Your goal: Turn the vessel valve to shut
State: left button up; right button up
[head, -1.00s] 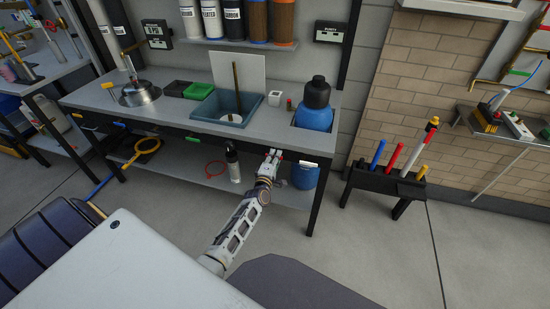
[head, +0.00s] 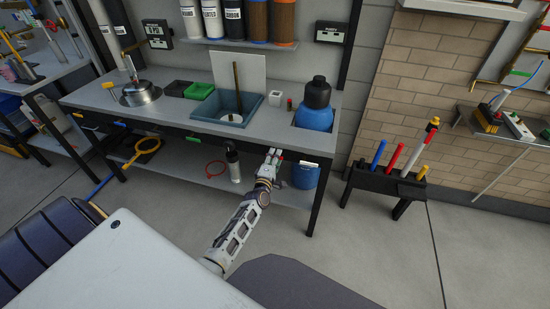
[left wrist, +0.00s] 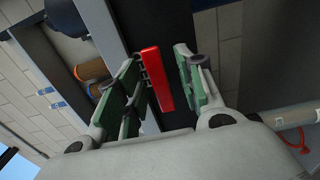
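A red bar-shaped handle (left wrist: 157,80) shows in the left wrist view, between the fingers of my left gripper (left wrist: 160,85) and close to the left finger. A clear gap separates it from the right finger. In the head view my left gripper (head: 273,157) is at the bench's front edge, with a small red part (head: 281,154) beside its fingertips. The gripper is open. No label shows whether this red handle is the vessel valve. A round metal vessel (head: 138,95) stands on the bench's left part. My right gripper is not in view.
The bench (head: 170,118) holds a blue-grey basin (head: 208,112) and a blue bottle (head: 314,117). Below, a dark spray bottle (head: 233,162) and a blue container (head: 305,176) stand near my left gripper. A black rack (head: 385,180) stands right of the bench over clear floor.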

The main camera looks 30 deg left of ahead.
pick_arm(q)
jog(key=v, duration=1.1)
dwell(0.5)
jog(key=shift+s+d, duration=0.1)
jog(key=shift+s, duration=0.05)
jog(key=shift+s, duration=0.1)
dwell(0.4)
